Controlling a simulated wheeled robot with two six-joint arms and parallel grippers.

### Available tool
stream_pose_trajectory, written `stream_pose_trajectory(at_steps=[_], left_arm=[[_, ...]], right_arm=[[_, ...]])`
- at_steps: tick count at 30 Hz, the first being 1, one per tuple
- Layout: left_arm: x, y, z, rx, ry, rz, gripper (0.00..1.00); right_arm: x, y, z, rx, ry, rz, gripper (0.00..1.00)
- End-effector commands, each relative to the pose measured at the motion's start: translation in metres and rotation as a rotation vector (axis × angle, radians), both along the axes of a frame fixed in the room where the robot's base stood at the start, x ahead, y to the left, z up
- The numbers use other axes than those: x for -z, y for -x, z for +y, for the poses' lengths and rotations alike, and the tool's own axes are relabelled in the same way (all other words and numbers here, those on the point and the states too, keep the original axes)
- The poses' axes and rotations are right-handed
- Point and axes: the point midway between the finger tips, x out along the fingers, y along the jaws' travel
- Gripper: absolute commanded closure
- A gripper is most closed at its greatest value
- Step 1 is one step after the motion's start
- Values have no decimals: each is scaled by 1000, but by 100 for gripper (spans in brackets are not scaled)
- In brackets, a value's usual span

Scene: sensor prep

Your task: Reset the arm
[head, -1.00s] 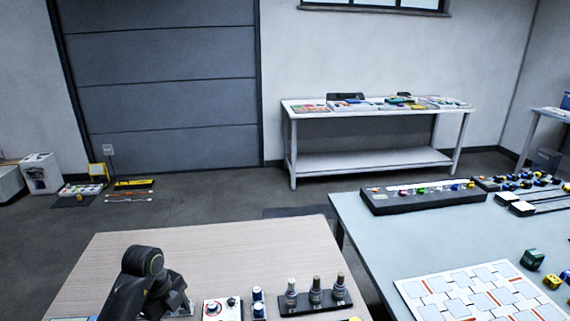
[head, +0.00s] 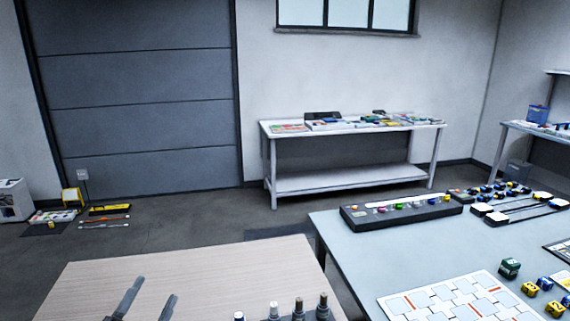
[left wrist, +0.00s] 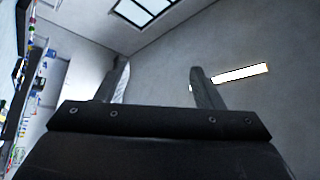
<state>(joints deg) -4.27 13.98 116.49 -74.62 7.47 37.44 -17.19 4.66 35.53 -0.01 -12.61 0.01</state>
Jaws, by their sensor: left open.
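My left gripper (head: 156,288) shows at the bottom left of the head view, its two dark fingers pointing up in front of the wooden table (head: 200,265). The fingers are apart with nothing between them. In the left wrist view the same gripper (left wrist: 158,68) is open and empty, facing the wall and a bright strip light (left wrist: 240,73). My right gripper is in neither view.
Several metal-topped cylinders (head: 299,308) stand at the wooden table's front edge, right of my left gripper. A grey table (head: 350,255) at right holds a black strip with coloured knobs (head: 400,209) and a white patterned board (head: 455,300). The wooden table's middle is clear.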

Motion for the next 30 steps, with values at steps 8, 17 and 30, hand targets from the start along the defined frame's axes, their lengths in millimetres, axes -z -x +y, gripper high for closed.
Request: stream_pose_trajectory(at_steps=[8, 17, 30], left_arm=[[35, 47, 84, -398, 369, 175, 39], [131, 130, 118, -723, 650, 655, 39], [214, 267, 58, -792, 755, 1423, 39]], right_arm=[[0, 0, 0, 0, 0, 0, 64], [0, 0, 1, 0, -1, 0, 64], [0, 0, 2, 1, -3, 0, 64]])
